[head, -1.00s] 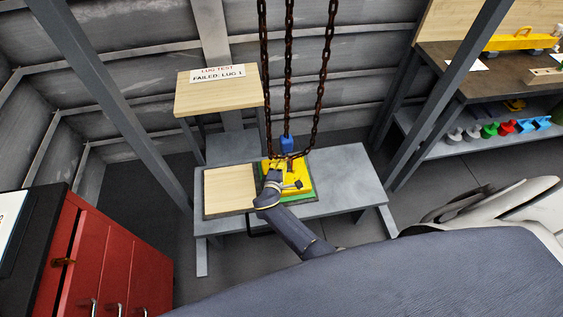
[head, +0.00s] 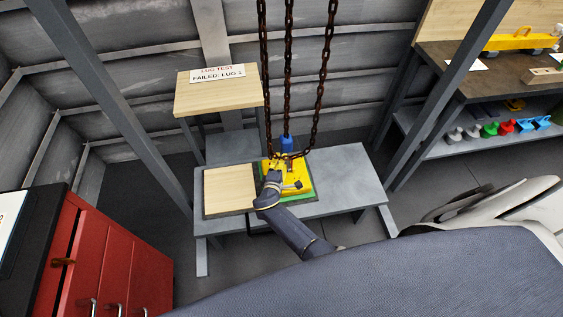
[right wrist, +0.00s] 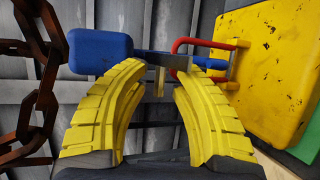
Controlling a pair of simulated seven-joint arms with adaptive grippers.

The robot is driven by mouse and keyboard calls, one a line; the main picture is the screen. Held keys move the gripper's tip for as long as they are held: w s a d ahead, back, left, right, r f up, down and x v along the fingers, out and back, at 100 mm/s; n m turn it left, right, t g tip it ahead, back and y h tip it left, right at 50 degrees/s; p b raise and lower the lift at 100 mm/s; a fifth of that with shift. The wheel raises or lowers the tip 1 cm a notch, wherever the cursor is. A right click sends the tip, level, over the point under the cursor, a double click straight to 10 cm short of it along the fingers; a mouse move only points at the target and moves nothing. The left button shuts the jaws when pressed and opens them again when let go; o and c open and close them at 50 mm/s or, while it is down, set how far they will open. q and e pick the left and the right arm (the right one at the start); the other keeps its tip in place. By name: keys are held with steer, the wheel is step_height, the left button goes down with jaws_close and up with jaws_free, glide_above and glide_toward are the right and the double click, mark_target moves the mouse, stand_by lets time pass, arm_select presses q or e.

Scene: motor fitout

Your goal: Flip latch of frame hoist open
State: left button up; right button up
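The frame hoist's chains (head: 288,80) hang down to a yellow block (head: 296,168) on the low grey bench. A blue piece (head: 286,142) stands at the block's back edge. In the right wrist view a blue handle (right wrist: 100,52) on a flat grey bar sits at upper left, and a red loop (right wrist: 190,47) is beside the yellow plate (right wrist: 270,75). My right gripper (right wrist: 160,75) has its yellow fingers apart, with the bar just beyond the tips; contact is unclear. In the head view its fingers blend into the yellow block. My left gripper is not in view.
A rusty chain (right wrist: 35,85) hangs close on the left in the right wrist view. A wooden board (head: 230,190) lies left of the block. Grey posts flank the bench, and a red cabinet (head: 105,255) stands at lower left. The bench's right end is clear.

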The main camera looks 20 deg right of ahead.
steer(key=shift+w+t, duration=0.15)
steer(key=shift+t, duration=0.15)
steer(key=shift+w+f+m+t+h, duration=0.1)
steer(key=shift+f+m+t+h, duration=0.15)
steer(key=shift+m+t+h, duration=0.2)
steer(key=shift+t, duration=0.35)
